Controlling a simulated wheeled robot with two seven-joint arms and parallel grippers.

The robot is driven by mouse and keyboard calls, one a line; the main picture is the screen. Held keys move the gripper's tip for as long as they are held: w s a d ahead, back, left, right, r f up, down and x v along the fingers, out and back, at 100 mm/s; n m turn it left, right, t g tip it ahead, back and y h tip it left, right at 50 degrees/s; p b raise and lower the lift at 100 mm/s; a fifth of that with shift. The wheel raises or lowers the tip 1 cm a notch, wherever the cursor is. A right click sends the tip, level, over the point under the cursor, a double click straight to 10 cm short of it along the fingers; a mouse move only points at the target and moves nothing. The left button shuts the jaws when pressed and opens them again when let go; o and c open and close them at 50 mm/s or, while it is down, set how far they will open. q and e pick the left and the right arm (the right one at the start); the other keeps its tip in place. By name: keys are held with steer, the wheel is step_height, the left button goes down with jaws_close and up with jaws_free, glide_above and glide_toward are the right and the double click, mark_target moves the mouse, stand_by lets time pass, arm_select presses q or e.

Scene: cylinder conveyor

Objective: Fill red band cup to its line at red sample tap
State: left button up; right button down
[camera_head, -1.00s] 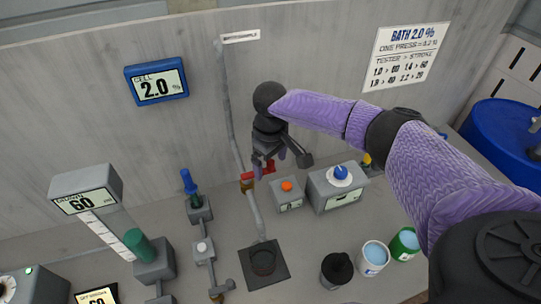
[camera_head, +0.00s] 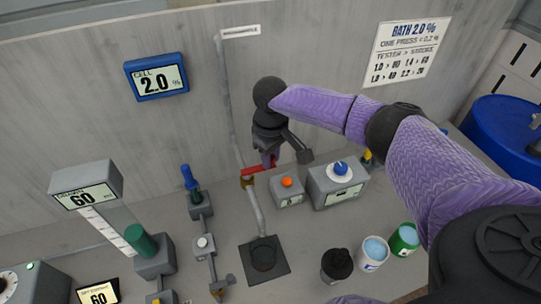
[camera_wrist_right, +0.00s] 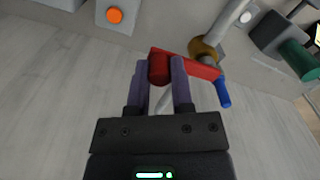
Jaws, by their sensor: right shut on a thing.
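The red tap lever (camera_head: 257,169) is on the pipe at the back wall; it also shows in the right wrist view (camera_wrist_right: 199,66). My right gripper (camera_head: 268,160) is shut on the lever's rounded red end, between both fingers in the right wrist view (camera_wrist_right: 160,82). The tap's grey pipe (camera_head: 256,212) slants down to a dark square stand (camera_head: 264,258) with a round dark centre. No cup is clearly visible on it. A white cup with pale blue contents (camera_head: 374,254) stands at the right; I cannot make out a red band. My left gripper is out of view.
A dark cup (camera_head: 336,265) and a green cup (camera_head: 404,239) flank the white cup. An orange-button box (camera_head: 288,191) and a blue-knob box (camera_head: 336,186) stand right of the tap. A blue-handled valve (camera_head: 190,178) and a green cylinder (camera_head: 141,241) stand left.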

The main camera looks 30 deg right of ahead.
steer(key=s+m+p, duration=0.1)
steer(key=m+p, duration=0.1)
steer(key=p, duration=0.1)
steer(key=s+a+m+p, duration=0.1)
steer(key=m+p, duration=0.2)
steer(key=p, duration=0.1)
steer(key=s+a+m+p, duration=0.1)
steer(key=m+p, duration=0.1)
steer(key=p, duration=0.1)
steer(key=shift+s+m+p, duration=0.1)
steer(key=shift+m+p, duration=0.2)
stand_by(6.7)
